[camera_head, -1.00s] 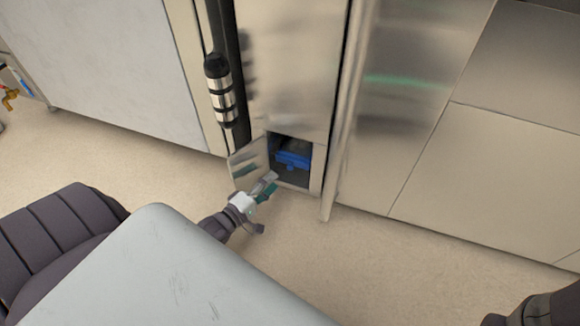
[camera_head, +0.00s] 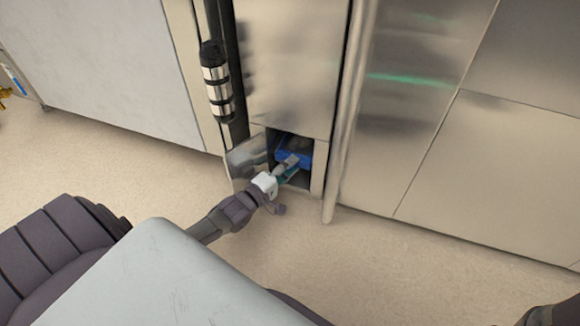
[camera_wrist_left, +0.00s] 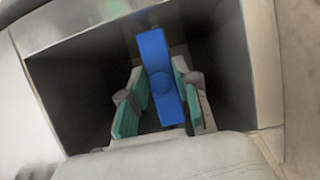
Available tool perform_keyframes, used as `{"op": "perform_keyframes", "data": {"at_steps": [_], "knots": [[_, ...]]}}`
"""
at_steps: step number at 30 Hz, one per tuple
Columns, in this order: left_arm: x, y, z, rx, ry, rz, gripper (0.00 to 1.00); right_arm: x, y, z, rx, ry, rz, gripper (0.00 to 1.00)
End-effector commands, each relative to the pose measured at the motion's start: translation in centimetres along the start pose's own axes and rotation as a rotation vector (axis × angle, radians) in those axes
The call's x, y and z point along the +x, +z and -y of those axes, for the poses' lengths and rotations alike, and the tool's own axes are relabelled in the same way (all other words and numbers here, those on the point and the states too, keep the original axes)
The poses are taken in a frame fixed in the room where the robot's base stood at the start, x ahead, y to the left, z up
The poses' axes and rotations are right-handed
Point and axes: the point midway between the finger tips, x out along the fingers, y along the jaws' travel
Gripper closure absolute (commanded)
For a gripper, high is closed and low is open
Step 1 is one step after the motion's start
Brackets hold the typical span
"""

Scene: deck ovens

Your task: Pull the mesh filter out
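The mesh filter shows as a blue piece (camera_head: 296,155) inside a small open compartment low in the steel front. In the left wrist view its blue part (camera_wrist_left: 160,72) is a bar with a round knob. My left gripper (camera_head: 291,166) reaches into the compartment mouth. In the left wrist view its teal-padded fingers (camera_wrist_left: 158,100) are open, one on each side of the blue bar. A gap shows on the left; whether the right finger touches cannot be told. The filter's mesh is hidden. My right gripper is not in view; only part of my right arm shows at the lower right corner.
The compartment's small door (camera_head: 246,158) stands open on the left. A vertical black and silver handle (camera_head: 216,82) is above the door. Clear floor (camera_head: 130,165) lies in front.

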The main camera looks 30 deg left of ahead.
Motion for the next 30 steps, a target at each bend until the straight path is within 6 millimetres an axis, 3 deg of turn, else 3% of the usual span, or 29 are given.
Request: {"op": "perform_keyframes", "data": {"at_steps": [1,4,13,17,23,30], "knots": [[0.0,0.0,0.0,0.000,-0.001,0.000,0.86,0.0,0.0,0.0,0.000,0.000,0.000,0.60],[0.0,0.0,0.0,0.000,-0.001,0.000,1.00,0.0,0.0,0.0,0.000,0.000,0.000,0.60],[-0.2,0.1,0.0,0.000,-0.002,0.000,1.00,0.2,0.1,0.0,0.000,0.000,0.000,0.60],[-1.1,0.5,-0.2,0.000,-0.003,0.000,1.00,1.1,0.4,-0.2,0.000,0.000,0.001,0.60],[-5.0,2.0,-0.6,-0.001,-0.009,-0.001,1.00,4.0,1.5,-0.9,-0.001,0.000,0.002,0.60],[-12.1,4.9,-0.6,-0.001,-0.010,-0.001,1.00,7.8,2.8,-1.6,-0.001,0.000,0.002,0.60]]}}
